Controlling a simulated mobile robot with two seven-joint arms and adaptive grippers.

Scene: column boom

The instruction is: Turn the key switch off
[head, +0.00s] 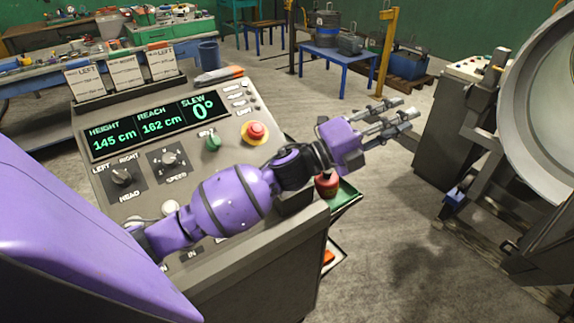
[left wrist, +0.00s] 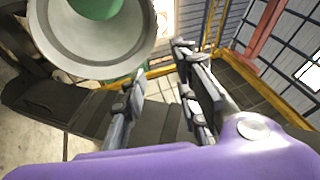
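The grey control console (head: 265,235) stands in front of me, with a display reading height 145 cm, reach 162 cm and slew 0°. I cannot make out a key switch for certain; my left arm hides part of the panel's lower area. A green control (head: 212,142) and a red emergency button (head: 255,132) on a yellow base sit below the display. My left gripper (head: 405,108) is beyond the console's right edge, away from the panel. Its fingers are apart and empty, as the left wrist view (left wrist: 160,65) also shows. My right gripper is not in view.
A black left-right head selector (head: 122,177) and a speed knob (head: 168,158) are on the panel's left. Cards stand behind the display. A large round pale-rimmed part (head: 515,100) and dark machinery stand at right. Open floor (head: 385,210) lies between.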

